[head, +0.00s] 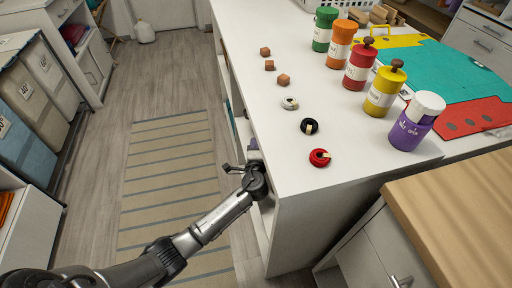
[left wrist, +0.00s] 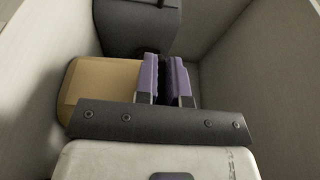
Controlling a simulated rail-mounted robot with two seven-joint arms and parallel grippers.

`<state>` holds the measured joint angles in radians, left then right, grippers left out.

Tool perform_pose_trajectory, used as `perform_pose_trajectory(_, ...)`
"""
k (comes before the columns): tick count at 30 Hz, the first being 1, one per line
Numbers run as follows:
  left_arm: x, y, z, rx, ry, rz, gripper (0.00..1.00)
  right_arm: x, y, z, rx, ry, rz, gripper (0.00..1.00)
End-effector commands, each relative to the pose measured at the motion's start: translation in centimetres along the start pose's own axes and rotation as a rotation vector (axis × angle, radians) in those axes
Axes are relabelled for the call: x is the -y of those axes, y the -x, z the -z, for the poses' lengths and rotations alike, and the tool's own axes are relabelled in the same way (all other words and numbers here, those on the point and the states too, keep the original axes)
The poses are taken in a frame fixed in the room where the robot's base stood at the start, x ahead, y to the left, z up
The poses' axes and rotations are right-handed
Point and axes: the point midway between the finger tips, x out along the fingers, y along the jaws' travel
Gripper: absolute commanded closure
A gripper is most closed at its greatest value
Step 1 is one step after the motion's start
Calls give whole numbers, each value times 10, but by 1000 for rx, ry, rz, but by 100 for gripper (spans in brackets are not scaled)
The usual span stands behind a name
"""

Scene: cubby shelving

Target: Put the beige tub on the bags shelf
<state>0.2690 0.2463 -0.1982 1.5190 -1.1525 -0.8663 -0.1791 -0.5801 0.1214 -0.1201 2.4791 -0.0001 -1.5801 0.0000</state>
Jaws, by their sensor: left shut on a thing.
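The beige tub (left wrist: 100,85) shows in the left wrist view, inside a pale-walled compartment. It lies behind and to the left of my fingers, which hide part of it. My left gripper (left wrist: 166,80) has its purple-padded fingers close together on the tub; the exact contact is hidden. In the head view my left gripper (head: 243,167) is at the open side of the white counter, below its top. The tub cannot be made out there. My right gripper is not in view. No bags shelf can be identified.
A dark grey box (left wrist: 138,25) stands just beyond the tub, and compartment walls are close on both sides. The white counter (head: 240,50) carries several colored canisters, small wooden cubes and rings. A striped rug (head: 170,150) lies on clear floor left of the counter.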

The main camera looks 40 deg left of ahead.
Motion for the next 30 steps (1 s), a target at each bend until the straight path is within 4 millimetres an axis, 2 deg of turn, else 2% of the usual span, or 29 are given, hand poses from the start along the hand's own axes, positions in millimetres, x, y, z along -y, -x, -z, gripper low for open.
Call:
perform_pose_trajectory(11,-3,0,0,0,1,1,100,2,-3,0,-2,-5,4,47)
perform_pose_trajectory(12,-3,0,0,0,1,1,88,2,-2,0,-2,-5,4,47)
perform_pose_trajectory(19,-2,0,0,0,1,1,66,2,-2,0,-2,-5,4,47)
perform_pose_trajectory(30,4,1,0,-1,0,0,64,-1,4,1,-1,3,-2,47)
